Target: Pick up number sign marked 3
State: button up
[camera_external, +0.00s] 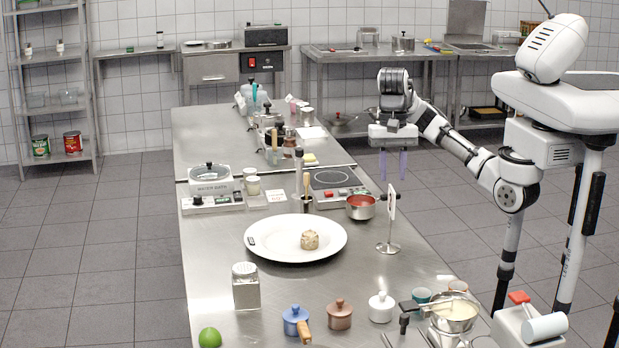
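A small sign on a metal stand (392,205) stands upright on the steel table, right of the large white plate. Its card is turned nearly edge-on to the camera, so I cannot read any number on it. My gripper (393,166) hangs above and behind the sign in the picture, with its two purple fingers pointing down. The fingers are spread apart with nothing between them. The gripper does not touch the sign.
The white plate (270,244) holds a brown lump (310,240). A red-lined pot (360,207) stands just left of the sign. Several small lidded pots, a mixer (455,315) and a green lime (210,338) are nearer the camera. Bare tabletop surrounds the stand's base.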

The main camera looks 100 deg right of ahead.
aim_at(392, 188)
jog(key=f, duration=0.2)
jog(key=f+p, duration=0.1)
jog(key=f, duration=0.2)
jog(key=a+f, duration=0.1)
jog(key=f, duration=0.1)
jog(key=shift+f, duration=0.2)
jog(key=shift+c, duration=0.3)
grip_shut()
jog(key=shift+w, duration=0.1)
